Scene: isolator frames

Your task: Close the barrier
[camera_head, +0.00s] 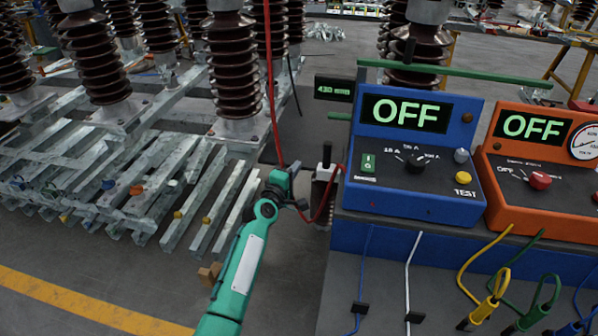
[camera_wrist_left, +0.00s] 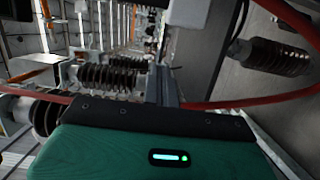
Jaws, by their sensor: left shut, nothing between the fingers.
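My left arm, teal, comes up from the bottom of the head view. Its gripper (camera_head: 302,204) is small and dark there, beside the left edge of the grey bench; in the left wrist view its grey fingers (camera_wrist_left: 166,86) are together and empty. A red cord (camera_head: 270,90) hangs down to the gripper and curves on toward the blue test box. The cord (camera_wrist_left: 250,103) also shows on both sides of the fingers in the left wrist view; I cannot tell whether it touches them. I cannot make out for sure which thing is the barrier. My right gripper is out of view.
The blue test box (camera_head: 412,150) and an orange one (camera_head: 540,170), both reading OFF, stand on the bench at right. Brown ribbed insulators (camera_head: 237,70) and metal beams (camera_head: 195,215) fill the left. Floor is free near the yellow line (camera_head: 90,305).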

